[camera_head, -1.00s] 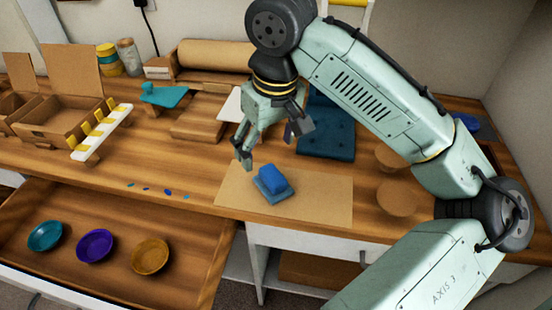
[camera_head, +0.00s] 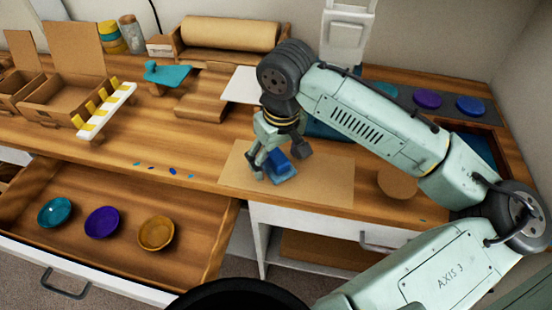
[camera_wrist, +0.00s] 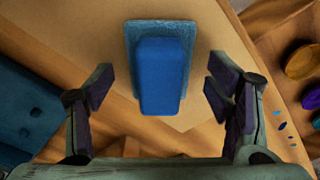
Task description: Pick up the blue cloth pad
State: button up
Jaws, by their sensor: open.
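The blue cloth pad (camera_head: 277,164) is a bright blue block lying on a flatter teal-blue piece (camera_head: 286,174), on a brown paper sheet on the bench. In the wrist view the blue pad (camera_wrist: 161,75) is upper centre, with the teal piece (camera_wrist: 132,45) showing around its edges. My gripper (camera_head: 283,166) is over the pad, with its fingers spread. In the wrist view my gripper (camera_wrist: 158,92) is open and empty, one finger on each side of the pad's near end, with gaps to both. In the head view my fingers partly hide the pad.
The brown sheet (camera_head: 325,185) is otherwise bare. An open drawer (camera_head: 120,235) at front left holds a teal bowl (camera_head: 55,213), a purple bowl (camera_head: 102,222) and a yellow bowl (camera_head: 156,233). Small blue spots (camera_head: 172,171) mark the bench edge. A dark teal mat (camera_wrist: 25,110) lies left in the wrist view.

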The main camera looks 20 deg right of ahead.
aim_at(274, 157)
jog(key=shift+c, duration=0.4)
jog(key=c, duration=1.3)
jog(key=shift+r, duration=0.1)
jog(key=shift+r, duration=0.3)
jog(key=shift+s+a+r+b, duration=0.15)
jog(key=shift+r+b, duration=0.2)
jog(key=shift+r, duration=0.3)
jog(key=shift+s+a+r+b, duration=0.15)
jog(key=shift+r+b, duration=0.15)
jog(key=shift+r, duration=0.3)
jog(key=shift+s+a+r+b, duration=0.25)
jog(key=shift+s+a+b, duration=0.45)
jog(key=shift+s+a, duration=1.05)
jog(key=shift+s+a+r+b, duration=0.3)
jog(key=shift+s+a+b, duration=0.55)
jog(key=shift+s, duration=1.6)
jog(key=shift+s+a+r+b, duration=0.25)
jog(key=shift+s+a+b, duration=0.25)
jog(key=shift+s+a, duration=1.35)
